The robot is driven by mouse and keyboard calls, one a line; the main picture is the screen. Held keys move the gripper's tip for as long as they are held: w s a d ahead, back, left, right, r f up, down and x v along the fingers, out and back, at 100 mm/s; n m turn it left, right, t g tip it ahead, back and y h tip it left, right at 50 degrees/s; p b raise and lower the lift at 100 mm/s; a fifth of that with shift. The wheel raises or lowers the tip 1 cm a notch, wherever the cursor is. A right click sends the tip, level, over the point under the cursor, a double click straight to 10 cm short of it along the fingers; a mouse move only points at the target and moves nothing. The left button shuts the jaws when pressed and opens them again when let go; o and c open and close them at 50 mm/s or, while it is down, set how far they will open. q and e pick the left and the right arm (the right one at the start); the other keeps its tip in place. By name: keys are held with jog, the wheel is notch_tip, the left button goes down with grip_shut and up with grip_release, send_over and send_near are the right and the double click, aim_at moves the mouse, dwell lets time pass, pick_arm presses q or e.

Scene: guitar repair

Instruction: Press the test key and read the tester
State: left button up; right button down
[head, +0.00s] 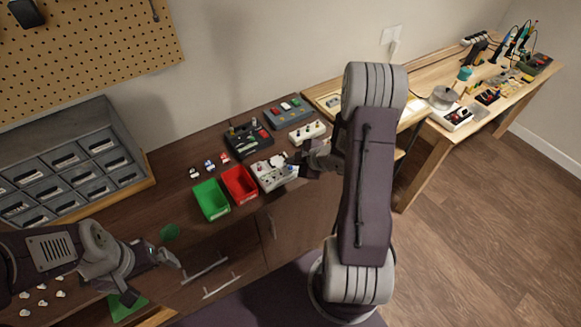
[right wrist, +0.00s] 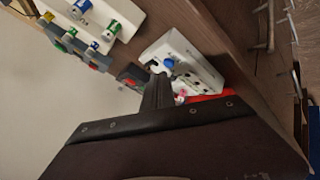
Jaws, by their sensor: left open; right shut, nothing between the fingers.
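A white box-shaped device (head: 272,176), which looks like the tester, sits on the dark bench to the right of the red bin. In the right wrist view the white device (right wrist: 190,58) shows a round blue part on top. My right gripper (head: 300,160) is shut and empty at the right end of the device. In the right wrist view its fingers (right wrist: 157,92) reach the near edge of the device; I cannot tell whether they touch it. The test key and any readout cannot be made out. My left gripper (head: 168,258) is open and empty in front of the bench, far from the device.
A red bin (head: 239,182) and a green bin (head: 210,199) stand left of the device. Behind are a black tray (head: 248,139), a grey box with coloured parts (head: 288,112) and a white block with knobs (head: 308,132). A grey drawer cabinet (head: 68,160) stands at left.

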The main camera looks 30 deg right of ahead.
aim_at(292, 170)
jog(key=shift+f, duration=0.25)
jog(key=shift+f+b, duration=0.45)
dwell(0.5)
jog(key=shift+r, duration=0.15)
jog(key=shift+r+p, duration=0.75)
jog(key=shift+p, duration=0.1)
notch_tip(292, 170, up, 5)
jog(key=p, duration=0.4)
jog(key=shift+p, duration=0.3)
jog(key=shift+a, duration=0.1)
